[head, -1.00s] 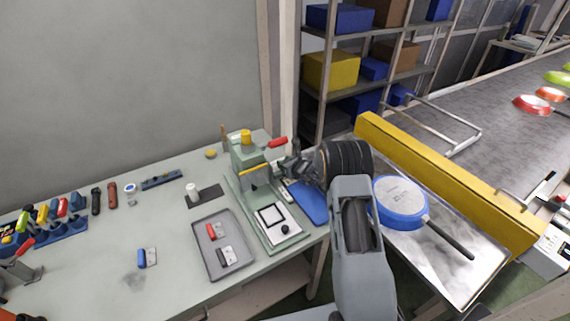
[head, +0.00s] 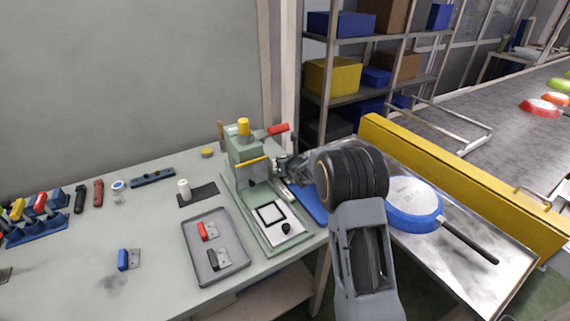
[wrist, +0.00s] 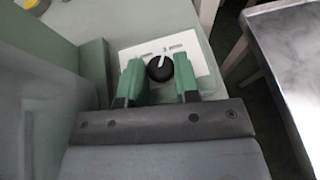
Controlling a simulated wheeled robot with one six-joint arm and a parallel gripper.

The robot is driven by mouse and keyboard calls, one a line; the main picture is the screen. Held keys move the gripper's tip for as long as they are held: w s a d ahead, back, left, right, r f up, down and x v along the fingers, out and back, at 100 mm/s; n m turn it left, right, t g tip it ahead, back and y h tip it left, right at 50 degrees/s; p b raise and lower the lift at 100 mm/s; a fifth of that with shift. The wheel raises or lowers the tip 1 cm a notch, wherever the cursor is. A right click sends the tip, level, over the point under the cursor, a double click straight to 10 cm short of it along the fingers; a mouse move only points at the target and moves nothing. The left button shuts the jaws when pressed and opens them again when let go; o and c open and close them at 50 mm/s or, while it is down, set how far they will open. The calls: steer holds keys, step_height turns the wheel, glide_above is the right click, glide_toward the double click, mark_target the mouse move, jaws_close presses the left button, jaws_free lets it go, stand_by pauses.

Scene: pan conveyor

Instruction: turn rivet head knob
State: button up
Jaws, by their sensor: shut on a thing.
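The knob (wrist: 159,68) is black and round with a white pointer line. It sits on a white plate (wrist: 184,42) with small dark markings in the wrist view. My gripper (wrist: 157,82) has two green fingers, one on each side of the knob, and is shut on it. The pointer leans slightly to the right of straight up in that view. In the head view my gripper (head: 283,168) is against the right side of the pale green rivet press (head: 243,150). The knob it holds is hidden there.
The press has a red handle (head: 278,128) and a yellow bar (head: 252,161). A grey tray (head: 197,262) with small parts lies to its left. A blue pan (head: 414,213) lies on the metal table at right. A yellow rail (head: 450,175) runs behind it.

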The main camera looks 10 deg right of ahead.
steer(key=shift+r, duration=0.1)
steer(key=o, duration=0.9)
steer(key=shift+c, duration=0.2)
steer(key=b+v, duration=0.1)
steer(key=v, duration=1.3)
steer(key=shift+a, duration=0.1)
